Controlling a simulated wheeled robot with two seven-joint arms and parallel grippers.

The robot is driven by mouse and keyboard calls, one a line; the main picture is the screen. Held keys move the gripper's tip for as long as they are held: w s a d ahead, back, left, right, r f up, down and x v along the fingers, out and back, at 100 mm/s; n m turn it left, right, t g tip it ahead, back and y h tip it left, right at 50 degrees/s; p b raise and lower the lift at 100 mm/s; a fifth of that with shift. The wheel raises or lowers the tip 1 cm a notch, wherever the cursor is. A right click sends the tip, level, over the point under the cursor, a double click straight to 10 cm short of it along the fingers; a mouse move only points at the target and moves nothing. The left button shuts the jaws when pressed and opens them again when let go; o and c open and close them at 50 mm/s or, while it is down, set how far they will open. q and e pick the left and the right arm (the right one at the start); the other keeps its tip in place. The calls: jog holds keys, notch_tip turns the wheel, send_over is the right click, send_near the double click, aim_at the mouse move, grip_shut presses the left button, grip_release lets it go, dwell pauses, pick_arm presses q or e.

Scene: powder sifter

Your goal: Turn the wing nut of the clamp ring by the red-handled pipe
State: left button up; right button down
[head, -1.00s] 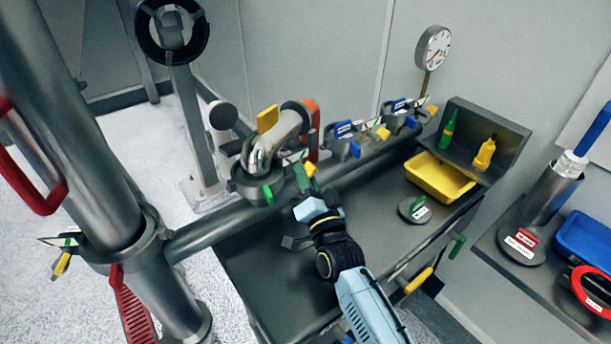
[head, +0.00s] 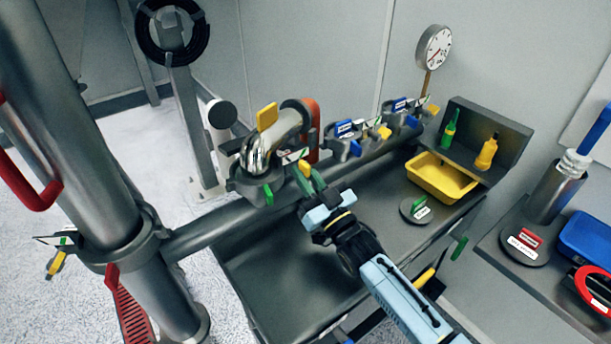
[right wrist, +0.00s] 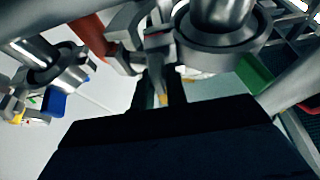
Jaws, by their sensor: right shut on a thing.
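The pipe with the red-orange handle (head: 312,125) is a shiny bent pipe (head: 256,150) with a yellow lever on top. A grey clamp ring (head: 243,184) sits around its base. The ring's small yellow wing nut (head: 304,167) is on its right side, partly hidden by my fingers. My right gripper (head: 309,180) reaches it from the lower right and is shut on it. In the right wrist view, the wing nut's yellow tip (right wrist: 163,99) shows between the two dark fingers, with the clamp ring (right wrist: 222,38) beside it. My left gripper is not in view.
More clamps with blue levers (head: 346,128) stand along the horizontal pipe to the right. A yellow tray (head: 426,178) and a grey disc (head: 414,211) with a green handle lie on the dark bench. A thick vertical column (head: 75,150) with red handles stands at left. The bench's front is clear.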

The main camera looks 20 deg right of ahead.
jog(key=n+g+y, duration=0.1)
jog(key=n, duration=0.2)
jog(key=n+g+y, duration=0.1)
jog(key=n, duration=0.2)
jog(key=shift+n+y, duration=0.4)
jog(key=shift+n+g+y+p, duration=0.25)
jog(key=shift+n+g+y, duration=0.15)
jog(key=shift+n, duration=0.85)
jog(key=shift+n+g+y+p, duration=0.25)
jog(key=shift+n+g+y, duration=0.15)
jog(key=shift+n, duration=0.85)
jog(key=c, duration=1.5)
grip_release()
jog(key=shift+c, duration=0.2)
jog(key=b+v, duration=0.1)
jog(key=v, duration=1.1)
jog(key=shift+d, duration=0.15)
